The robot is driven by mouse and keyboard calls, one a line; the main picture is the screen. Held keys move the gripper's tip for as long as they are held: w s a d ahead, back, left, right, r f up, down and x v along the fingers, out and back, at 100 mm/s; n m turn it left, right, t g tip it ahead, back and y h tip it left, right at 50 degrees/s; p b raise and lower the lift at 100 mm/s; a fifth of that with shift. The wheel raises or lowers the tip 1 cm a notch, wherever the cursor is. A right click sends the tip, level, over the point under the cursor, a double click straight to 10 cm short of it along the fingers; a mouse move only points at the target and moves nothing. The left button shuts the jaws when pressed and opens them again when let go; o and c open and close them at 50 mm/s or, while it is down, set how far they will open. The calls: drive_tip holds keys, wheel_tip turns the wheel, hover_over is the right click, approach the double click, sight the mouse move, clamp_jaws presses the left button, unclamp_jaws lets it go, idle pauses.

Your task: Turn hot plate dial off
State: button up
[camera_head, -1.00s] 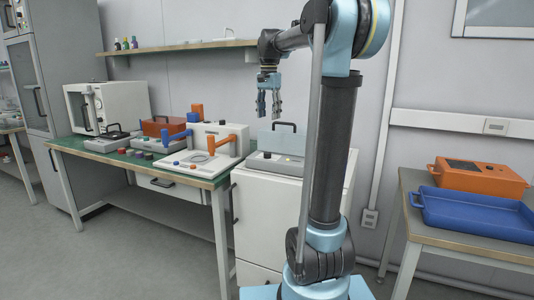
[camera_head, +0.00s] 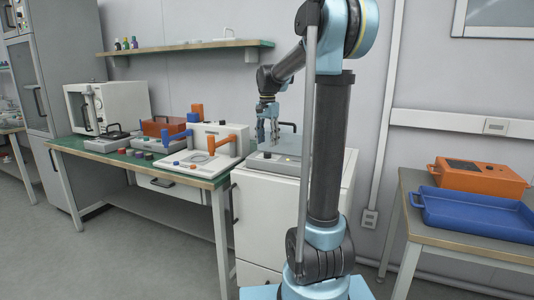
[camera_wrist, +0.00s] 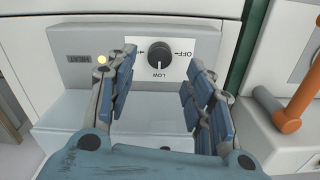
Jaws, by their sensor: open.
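The hot plate (camera_head: 290,166) is a grey unit with a dark handle, on top of a white cabinet. In the wrist view its front panel (camera_wrist: 60,47) shows a HEAT label with a yellow lit lamp. The black dial (camera_wrist: 160,54) sits on a white patch marked OFF at upper right and LOW below. Its pale mark appears to point down toward LOW. My gripper (camera_head: 268,142) is over the hot plate's front. In the wrist view my gripper (camera_wrist: 157,82) is open, its blue-padded fingers on either side of the dial, with nothing between them.
One orange handle (camera_wrist: 287,125) shows at the right in the wrist view. A blue tray (camera_head: 475,213) and orange box (camera_head: 480,177) rest on the right table.

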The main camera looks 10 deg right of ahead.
sight(267, 153)
drive_tip(key=shift+f, duration=2.75)
drive_tip(key=c, duration=1.1)
